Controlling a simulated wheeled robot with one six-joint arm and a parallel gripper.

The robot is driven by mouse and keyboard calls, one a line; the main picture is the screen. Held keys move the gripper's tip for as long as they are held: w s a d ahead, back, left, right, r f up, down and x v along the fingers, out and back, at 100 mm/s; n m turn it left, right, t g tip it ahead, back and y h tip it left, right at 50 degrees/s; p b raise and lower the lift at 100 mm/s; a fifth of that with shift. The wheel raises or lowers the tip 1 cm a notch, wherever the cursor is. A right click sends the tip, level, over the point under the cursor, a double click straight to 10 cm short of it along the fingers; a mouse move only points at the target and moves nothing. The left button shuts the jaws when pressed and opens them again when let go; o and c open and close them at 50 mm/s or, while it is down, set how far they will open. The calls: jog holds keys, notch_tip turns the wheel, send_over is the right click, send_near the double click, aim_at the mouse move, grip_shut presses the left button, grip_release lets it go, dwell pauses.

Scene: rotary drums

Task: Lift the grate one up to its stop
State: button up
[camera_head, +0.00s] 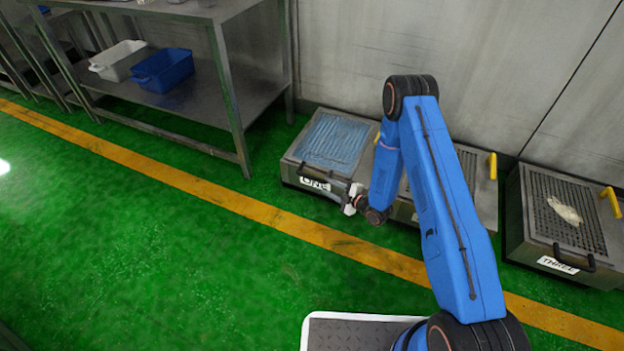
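Grate one (332,143) is the left floor box in the camera_head view, with a "ONE" label (314,184) on its front. Its top lies flat, looks lowered, and has a bluish surface. A dark bar handle (323,174) runs along its front edge. My gripper (350,197) is small and whitish, at the front right corner of the box, by the right end of the handle. I cannot tell whether it touches the handle, or whether its fingers are open or shut. My blue arm hides the right side of the box's surroundings.
A middle grate (466,172) is partly hidden behind my arm. Grate three (565,215), with a pale item on it, stands at the right. A metal shelf (205,100) holding a white bin (120,60) and a blue bin (162,70) stands at left. The green floor in front is clear.

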aim_at(316, 180)
jog(key=x, duration=1)
jog(key=shift+w+a+f, duration=0.1)
jog(key=shift+w+a, duration=0.1)
grip_shut()
